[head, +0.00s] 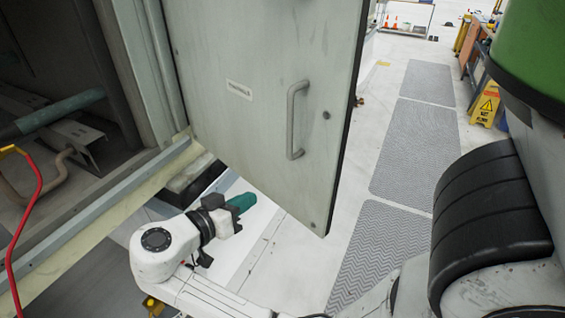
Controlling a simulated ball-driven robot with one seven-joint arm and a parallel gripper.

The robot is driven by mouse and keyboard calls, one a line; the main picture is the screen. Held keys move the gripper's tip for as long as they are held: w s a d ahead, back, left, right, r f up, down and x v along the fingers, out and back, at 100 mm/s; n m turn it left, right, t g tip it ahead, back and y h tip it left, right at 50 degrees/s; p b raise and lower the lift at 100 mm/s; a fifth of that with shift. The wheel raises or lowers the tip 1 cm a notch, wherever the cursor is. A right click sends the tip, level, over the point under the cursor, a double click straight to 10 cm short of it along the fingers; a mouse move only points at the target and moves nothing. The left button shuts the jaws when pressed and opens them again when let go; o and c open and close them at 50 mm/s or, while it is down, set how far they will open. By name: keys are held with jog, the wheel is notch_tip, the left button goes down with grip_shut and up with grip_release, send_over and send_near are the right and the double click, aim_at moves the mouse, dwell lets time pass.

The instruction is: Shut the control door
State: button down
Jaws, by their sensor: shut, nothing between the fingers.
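The control door (255,120) is a large pale grey panel with a small label, standing open and swung away from the dark cabinet opening on the left. A grey bar handle (291,120) is upright on its right side. My gripper (246,200), with a teal end, is shut and empty. In the picture it lies just below the door's lower edge, left of the lower right corner. I cannot tell whether it touches the door. The handle is well above and to the right of my gripper.
The cabinet opening (60,60) holds pipes and brackets, with a pale sill (100,215) along its bottom. A red hose (32,215) hangs at the left. Grey floor mats (405,150) run clear at the right. A yellow warning sign (486,103) stands beyond.

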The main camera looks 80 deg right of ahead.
notch_tip(320, 180, up, 5)
jog(key=w+m+g+h, duration=0.1)
jog(key=w+m+g, duration=0.15)
jog(key=m, duration=0.25)
jog(key=p, duration=0.4)
send_near(283, 155)
jog(key=s+d+r, duration=0.3)
jog(key=s, duration=0.2)
jog(key=shift+s+d+f+g, duration=0.15)
jog(key=shift+s+d+g, duration=0.2)
jog(key=shift+s+d, duration=0.25)
jog(key=shift+d, duration=0.15)
